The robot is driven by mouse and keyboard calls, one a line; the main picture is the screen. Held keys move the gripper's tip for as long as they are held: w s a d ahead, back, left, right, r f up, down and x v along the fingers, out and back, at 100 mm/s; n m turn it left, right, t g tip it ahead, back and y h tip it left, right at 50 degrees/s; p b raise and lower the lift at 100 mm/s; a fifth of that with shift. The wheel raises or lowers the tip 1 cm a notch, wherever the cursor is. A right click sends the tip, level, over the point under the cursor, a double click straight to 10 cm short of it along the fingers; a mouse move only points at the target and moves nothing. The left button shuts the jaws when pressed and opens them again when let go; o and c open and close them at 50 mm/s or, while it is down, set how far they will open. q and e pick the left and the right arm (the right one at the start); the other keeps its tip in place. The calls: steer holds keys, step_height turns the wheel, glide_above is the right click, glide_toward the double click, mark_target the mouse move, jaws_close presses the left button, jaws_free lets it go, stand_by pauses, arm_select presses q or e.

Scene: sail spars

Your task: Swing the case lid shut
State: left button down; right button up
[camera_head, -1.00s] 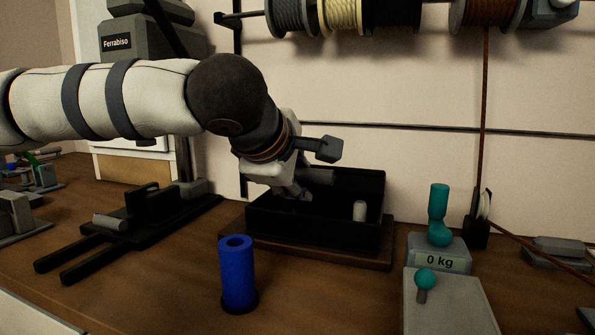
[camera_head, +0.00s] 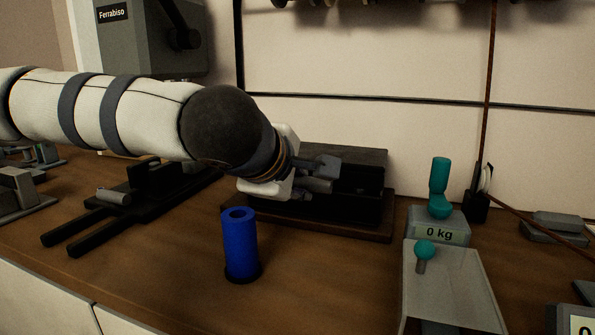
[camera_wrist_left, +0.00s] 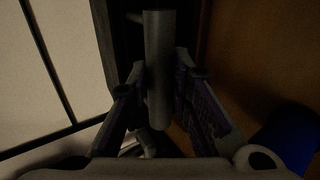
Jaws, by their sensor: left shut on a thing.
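The black case (camera_head: 374,209) sits open on a brown base board near the wall. Its dark lid (camera_head: 358,157) stands tilted over the back part of the case, and my arm hides its left part. My left gripper (camera_head: 318,178) is at the front left of the lid, over the case. In the left wrist view the left gripper (camera_wrist_left: 160,88) is shut on a grey round bar (camera_wrist_left: 159,45), which looks like the lid's handle. The join between bar and lid is too dark to tell. My right gripper is not in view.
A blue hollow cylinder (camera_head: 239,245) stands in front of the case. A scale with a teal handle (camera_head: 439,190) reads 0 kg at the right, behind a grey box with a teal knob (camera_head: 424,250). A black forked stand (camera_head: 150,197) lies at the left.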

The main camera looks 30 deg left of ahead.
arm_select(q)
steer(key=shift+s+f, duration=0.15)
steer(key=shift+f, duration=0.45)
steer(key=c, duration=1.4)
jaws_free()
steer(key=shift+s+f, duration=0.1)
steer(key=shift+o, duration=0.2)
